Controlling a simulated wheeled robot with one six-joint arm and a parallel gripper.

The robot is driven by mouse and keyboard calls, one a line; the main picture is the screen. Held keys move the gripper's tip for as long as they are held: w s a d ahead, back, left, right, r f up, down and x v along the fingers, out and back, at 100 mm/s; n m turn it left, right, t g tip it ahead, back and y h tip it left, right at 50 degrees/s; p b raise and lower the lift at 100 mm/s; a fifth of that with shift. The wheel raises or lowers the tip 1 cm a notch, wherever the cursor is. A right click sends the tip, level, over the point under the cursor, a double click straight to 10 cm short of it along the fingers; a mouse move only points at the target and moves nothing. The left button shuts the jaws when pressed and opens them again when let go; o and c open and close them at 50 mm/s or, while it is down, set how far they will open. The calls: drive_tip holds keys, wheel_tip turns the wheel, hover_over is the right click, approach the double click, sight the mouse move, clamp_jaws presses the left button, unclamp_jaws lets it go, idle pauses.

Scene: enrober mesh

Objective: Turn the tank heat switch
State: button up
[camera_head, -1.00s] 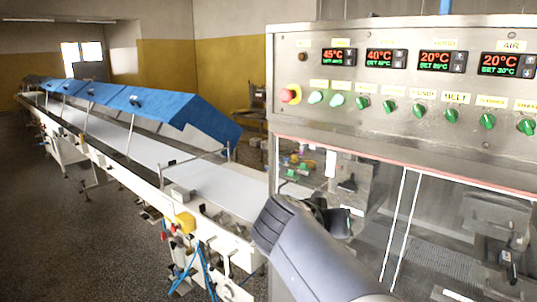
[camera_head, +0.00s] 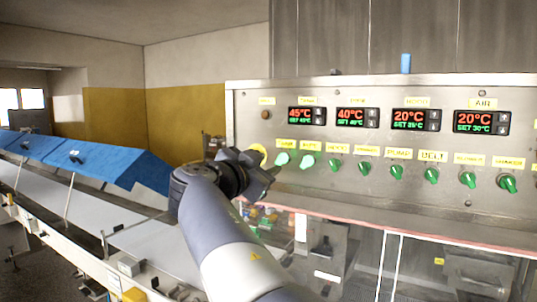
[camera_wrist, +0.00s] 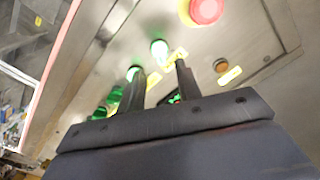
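The control panel (camera_head: 380,105) carries a row of green rotary switches, starting with the leftmost one (camera_head: 335,164). The small labels above them are mostly too blurred to read, so I cannot tell which is the tank heat switch. My gripper (camera_head: 274,178) is raised just in front of the panel's left part, below and left of two pale green buttons (camera_head: 307,161). In the wrist view my gripper (camera_wrist: 159,68) has its two fingers apart, with nothing held between them. Dark green switches (camera_wrist: 115,95) show beyond the left finger, partly hidden by it.
A red emergency stop (camera_wrist: 205,9) and lit green buttons (camera_wrist: 159,48) are close to the fingers. Temperature displays (camera_head: 307,116) sit above the switches. A clear-fronted cabinet (camera_head: 340,255) is below the panel. A conveyor with blue covers (camera_head: 95,162) runs along the left.

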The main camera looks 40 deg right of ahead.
sight(279, 160)
drive_tip(key=p+x, duration=0.2)
drive_tip(key=x, duration=0.2)
drive_tip(key=shift+d+r, duration=0.15)
drive_tip(key=shift+d, duration=0.05)
drive_tip(key=shift+w+d, duration=0.3)
drive_tip(key=shift+d, duration=0.35)
drive_tip(key=shift+c, duration=0.2)
clamp_jaws()
